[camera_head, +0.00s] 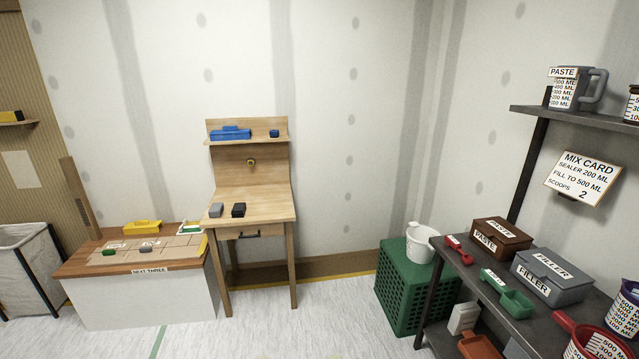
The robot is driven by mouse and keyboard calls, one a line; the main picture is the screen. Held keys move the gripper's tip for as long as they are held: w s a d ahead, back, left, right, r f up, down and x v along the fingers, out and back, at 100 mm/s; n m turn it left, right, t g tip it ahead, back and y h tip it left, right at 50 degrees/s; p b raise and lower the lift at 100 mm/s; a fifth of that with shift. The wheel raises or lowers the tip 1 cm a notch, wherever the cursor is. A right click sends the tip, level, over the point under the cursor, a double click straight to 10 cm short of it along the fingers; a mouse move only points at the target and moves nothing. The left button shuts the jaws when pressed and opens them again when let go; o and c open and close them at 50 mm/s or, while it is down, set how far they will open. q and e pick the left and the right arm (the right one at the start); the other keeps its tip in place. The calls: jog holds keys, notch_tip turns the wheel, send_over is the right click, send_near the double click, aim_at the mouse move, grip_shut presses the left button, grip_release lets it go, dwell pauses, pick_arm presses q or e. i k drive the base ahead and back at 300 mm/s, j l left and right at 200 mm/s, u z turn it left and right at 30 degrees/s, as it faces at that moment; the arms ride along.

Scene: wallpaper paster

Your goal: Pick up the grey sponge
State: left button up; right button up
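A small grey block that looks like the grey sponge (216,210) lies on the top of the narrow wooden table (265,205), near its left edge. A black block (238,210) lies just to its right, with a small gap between them. Another small grey piece (146,247) lies on the low bench at the left; it is too small to tell what it is. Neither of my grippers shows in the head view.
A low bench (75,267) stands left of the table. A shelf above the table holds a blue tray (230,134). A green crate (400,295) with a white bucket (420,243) and a dark rack (540,325) stand right. Floor before the table is clear.

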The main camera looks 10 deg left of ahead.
aim_at(216, 210)
jog(key=i+j, duration=0.65)
jog(key=i, duration=0.3)
jog(key=i+j, duration=0.55)
jog(key=j, duration=0.2)
jog(key=i+j, duration=0.25)
jog(key=j, duration=0.15)
jog(key=i+j, duration=0.2)
jog(key=j, duration=1)
jog(key=i+j, duration=0.15)
jog(key=j, duration=0.7)
